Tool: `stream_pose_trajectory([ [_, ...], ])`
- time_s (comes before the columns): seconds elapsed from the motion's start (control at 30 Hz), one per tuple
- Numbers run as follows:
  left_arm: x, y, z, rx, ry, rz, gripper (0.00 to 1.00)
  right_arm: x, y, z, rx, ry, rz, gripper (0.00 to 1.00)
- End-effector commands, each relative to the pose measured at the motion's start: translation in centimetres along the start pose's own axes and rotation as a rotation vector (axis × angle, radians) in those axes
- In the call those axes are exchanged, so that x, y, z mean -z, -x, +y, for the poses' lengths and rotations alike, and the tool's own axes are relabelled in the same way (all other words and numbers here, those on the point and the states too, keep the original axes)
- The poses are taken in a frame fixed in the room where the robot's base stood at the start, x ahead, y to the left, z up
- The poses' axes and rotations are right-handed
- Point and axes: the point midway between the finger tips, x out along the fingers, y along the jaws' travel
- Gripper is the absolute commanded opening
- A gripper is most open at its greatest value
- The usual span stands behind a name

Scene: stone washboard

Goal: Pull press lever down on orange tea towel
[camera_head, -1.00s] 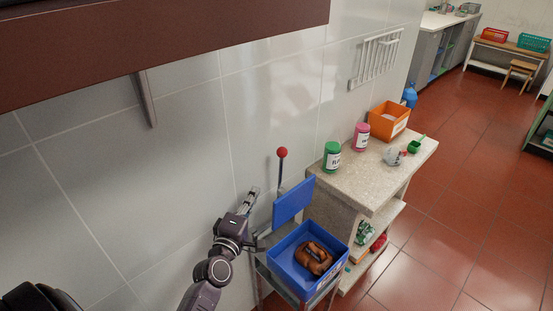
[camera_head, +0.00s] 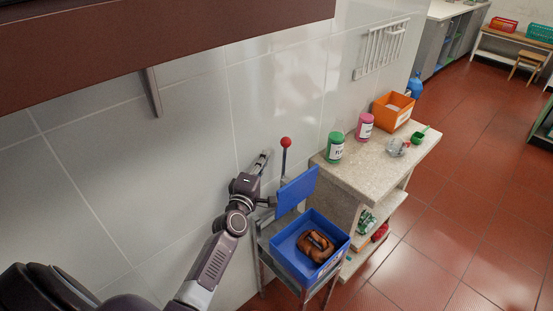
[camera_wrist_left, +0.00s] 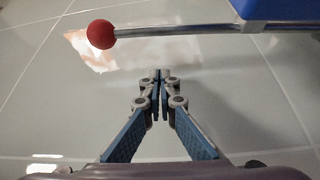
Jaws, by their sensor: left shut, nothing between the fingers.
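The press lever is a thin metal rod (camera_head: 284,160) with a red ball knob (camera_head: 286,142), standing upright beside a tilted blue plate (camera_head: 297,193). The knob and rod cross the top of the left wrist view (camera_wrist_left: 101,34). An orange-brown rolled cloth (camera_head: 316,246), seemingly the tea towel, lies in a blue tray (camera_head: 284,247) below the plate. My left gripper (camera_head: 266,154) is just left of the lever, slightly lower than the knob. Its fingertips (camera_wrist_left: 157,74) are shut together, empty and apart from the rod and knob. My right gripper is not in view.
A tiled wall (camera_head: 195,150) stands close behind the gripper. Right of the press, a stone-topped counter (camera_head: 375,165) holds a green jar (camera_head: 334,148), a pink jar (camera_head: 364,127) and an orange bin (camera_head: 391,112). A dark red overhang (camera_head: 150,40) spans the upper left.

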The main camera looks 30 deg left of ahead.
Motion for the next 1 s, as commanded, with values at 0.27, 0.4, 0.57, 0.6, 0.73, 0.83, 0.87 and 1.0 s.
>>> stream_pose_trajectory([
  [0.27,-2.6,-0.8,0.2,0.002,0.002,-0.001,0.00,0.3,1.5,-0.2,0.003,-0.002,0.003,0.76],
  [0.4,-3.6,-0.4,0.0,0.001,0.000,-0.001,0.00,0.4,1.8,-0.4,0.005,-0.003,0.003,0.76],
  [0.57,-3.9,-0.3,-0.1,0.001,-0.001,-0.001,0.00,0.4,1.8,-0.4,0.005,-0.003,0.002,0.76],
  [0.6,-3.9,-0.3,-0.1,0.001,-0.001,-0.001,0.00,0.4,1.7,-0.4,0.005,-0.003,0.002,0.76],
  [0.73,-3.8,-0.3,-0.1,0.001,-0.001,-0.001,0.00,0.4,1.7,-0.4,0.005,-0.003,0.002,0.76],
  [0.83,-3.9,-0.3,-0.1,0.000,-0.002,-0.001,0.00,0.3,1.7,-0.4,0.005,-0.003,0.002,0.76],
  [0.87,-3.9,-0.3,-0.1,-0.001,-0.004,-0.001,0.00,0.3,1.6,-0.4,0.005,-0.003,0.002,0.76],
  [1.0,-4.5,0.1,-0.3,-0.012,-0.024,-0.002,0.00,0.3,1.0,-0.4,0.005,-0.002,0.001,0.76],
])
